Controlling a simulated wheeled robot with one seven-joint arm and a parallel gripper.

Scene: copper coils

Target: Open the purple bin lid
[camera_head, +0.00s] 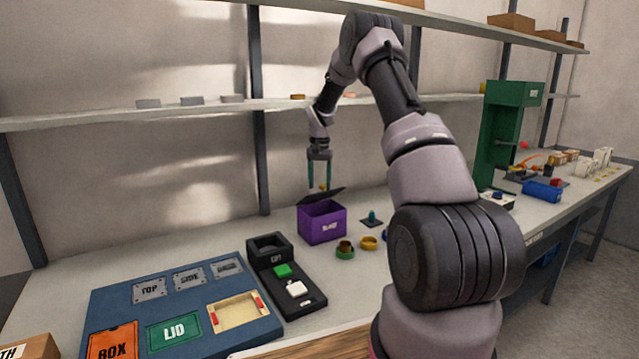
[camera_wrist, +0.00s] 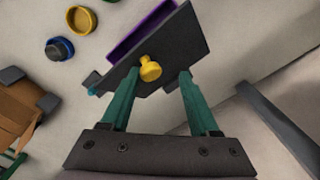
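The purple bin (camera_head: 321,224) stands on the workbench, with a label on its front. Its dark lid (camera_head: 325,197) sits at a tilt over the top, and in the wrist view (camera_wrist: 175,45) a strip of purple rim (camera_wrist: 140,30) shows beyond the lid's edge. The lid looks partly raised; how far is hard to tell. A yellow knob (camera_wrist: 151,68) stands on the lid. My gripper (camera_head: 320,188) is above the bin, pointing down. Its green fingers (camera_wrist: 160,74) are apart, with the knob between them, nearer the left finger in the wrist view.
Green (camera_head: 345,249) and yellow (camera_head: 369,243) ring-like parts and a small teal-topped piece (camera_head: 372,217) lie right of the bin. A black button fixture (camera_head: 285,276) and a blue panel board (camera_head: 180,304) lie to the left. A shelf (camera_head: 200,110) runs behind.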

